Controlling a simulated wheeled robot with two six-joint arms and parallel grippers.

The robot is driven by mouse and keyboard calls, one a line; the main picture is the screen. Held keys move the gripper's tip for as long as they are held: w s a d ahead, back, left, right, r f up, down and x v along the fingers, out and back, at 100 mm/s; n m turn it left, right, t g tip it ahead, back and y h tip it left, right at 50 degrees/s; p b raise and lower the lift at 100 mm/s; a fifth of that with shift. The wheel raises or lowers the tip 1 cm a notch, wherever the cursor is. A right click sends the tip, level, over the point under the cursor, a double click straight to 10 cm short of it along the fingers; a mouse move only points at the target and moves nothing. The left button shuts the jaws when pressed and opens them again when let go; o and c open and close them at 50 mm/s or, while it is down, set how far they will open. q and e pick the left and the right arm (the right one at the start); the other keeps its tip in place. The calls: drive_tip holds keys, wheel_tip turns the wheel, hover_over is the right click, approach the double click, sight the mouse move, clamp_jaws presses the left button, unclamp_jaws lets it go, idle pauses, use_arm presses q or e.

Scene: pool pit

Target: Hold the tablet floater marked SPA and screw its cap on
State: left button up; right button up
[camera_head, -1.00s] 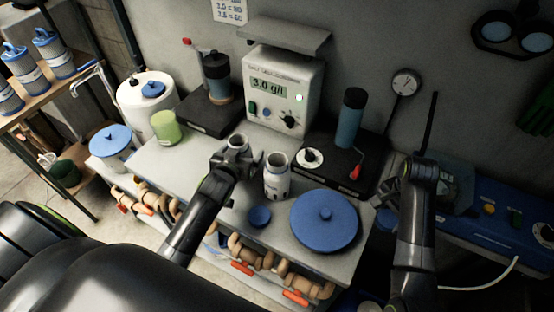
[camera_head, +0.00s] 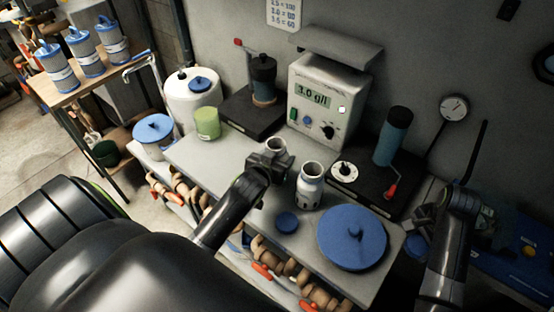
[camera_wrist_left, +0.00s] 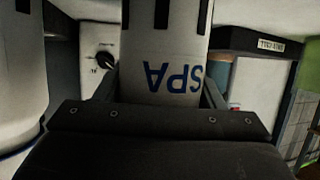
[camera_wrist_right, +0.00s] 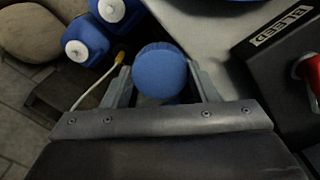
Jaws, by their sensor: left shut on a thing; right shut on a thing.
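The white tablet floater marked SPA (camera_wrist_left: 165,75) stands between the fingers of my left gripper (camera_head: 268,163). Its lettering is upside down in the left wrist view. In the head view its open, capless top (camera_head: 276,144) shows above the gripper, over the worktop. My right gripper (camera_head: 428,222) is at the right, beyond the worktop's end and apart from the floater. It is shut on a round blue cap (camera_wrist_right: 160,72), seen face-on in the right wrist view. In the head view the cap (camera_head: 415,246) is partly hidden. Whether the SPA floater touches the worktop is hidden.
A second white floater (camera_head: 309,188) stands open close beside the held one. A small blue cap (camera_head: 287,222) and a large blue lid (camera_head: 352,238) lie in front. A grey meter (camera_head: 325,100), black stands and a green cup (camera_head: 207,123) stand behind.

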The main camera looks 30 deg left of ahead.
use_arm(q)
wheel_tip(320, 180, up, 10)
drive_tip(key=b, duration=0.1)
drive_tip(key=shift+f, duration=0.15)
use_arm(e)
drive_tip(key=shift+f, duration=0.5)
use_arm(q)
drive_tip(key=o, duration=0.5)
drive_tip(key=c, duration=0.7)
